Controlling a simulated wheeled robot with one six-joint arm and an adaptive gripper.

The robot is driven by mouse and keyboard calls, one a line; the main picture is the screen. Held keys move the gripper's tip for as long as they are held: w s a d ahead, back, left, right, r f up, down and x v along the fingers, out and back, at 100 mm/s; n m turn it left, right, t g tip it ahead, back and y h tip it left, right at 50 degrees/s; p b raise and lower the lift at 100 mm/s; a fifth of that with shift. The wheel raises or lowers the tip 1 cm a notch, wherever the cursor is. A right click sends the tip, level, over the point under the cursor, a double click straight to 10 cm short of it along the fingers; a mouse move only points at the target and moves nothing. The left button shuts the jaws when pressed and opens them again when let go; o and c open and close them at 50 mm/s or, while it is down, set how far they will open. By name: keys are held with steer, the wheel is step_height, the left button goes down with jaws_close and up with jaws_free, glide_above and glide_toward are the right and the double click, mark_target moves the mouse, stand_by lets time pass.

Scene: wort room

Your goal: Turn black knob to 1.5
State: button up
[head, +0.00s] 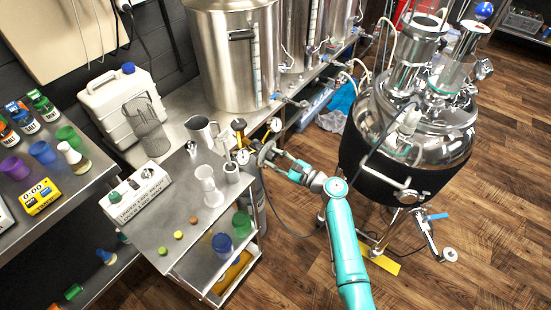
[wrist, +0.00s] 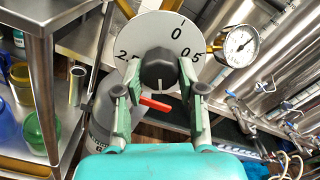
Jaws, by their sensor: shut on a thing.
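The black knob (wrist: 158,70) sits at the middle of a round white dial (wrist: 152,30) in the wrist view. The dial shows 0 near the top, 0.5 at right and 2.5 at left; its lower part is hidden. My gripper (wrist: 159,76) has one finger on each side of the knob and is shut on it. A red, lever-like piece (wrist: 156,103) shows below the knob, between the fingers. I cannot tell which number the knob points to. In the head view my gripper (head: 268,153) is at the gauges by the cart's corner, and the knob is not clear.
A pressure gauge (wrist: 240,44) is close to the right of the dial. A steel cart (head: 180,225) with cups and small caps stands left of my gripper. A large steel vessel (head: 415,150) stands at right. Open wooden floor (head: 480,240) lies at lower right.

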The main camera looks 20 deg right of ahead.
steer(key=o, duration=1.1)
steer(key=v, duration=1.2)
